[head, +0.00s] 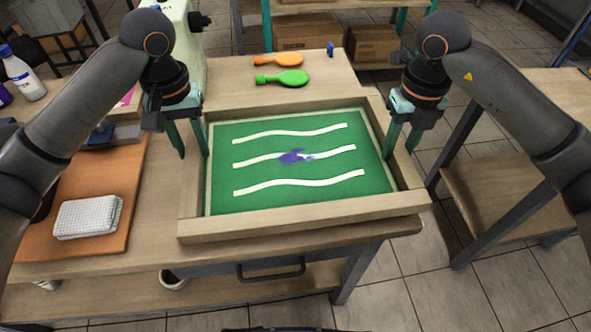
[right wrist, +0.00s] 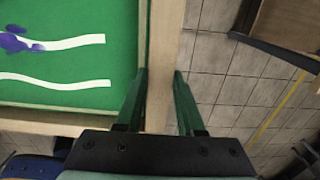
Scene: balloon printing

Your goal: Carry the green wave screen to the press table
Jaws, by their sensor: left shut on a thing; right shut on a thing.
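The green wave screen (head: 300,187) is a green panel with several white wavy stripes and a purple smear in its middle, set in a wooden frame. It is above or on the wooden table; I cannot tell if it touches. My left gripper (head: 193,152) is shut on the left side of the frame. My right gripper (head: 404,140) is shut on the right side of the frame. In the right wrist view the right gripper (right wrist: 160,95) has one finger on each side of the frame bar, and part of the green screen (right wrist: 75,75) shows at left.
An orange balloon (head: 279,60) and a green balloon (head: 283,78) lie behind the screen. A white pad (head: 88,217) rests on an orange-brown board (head: 108,178) at left. Another wooden table (head: 545,100) stands at right, across a gap of tiled floor.

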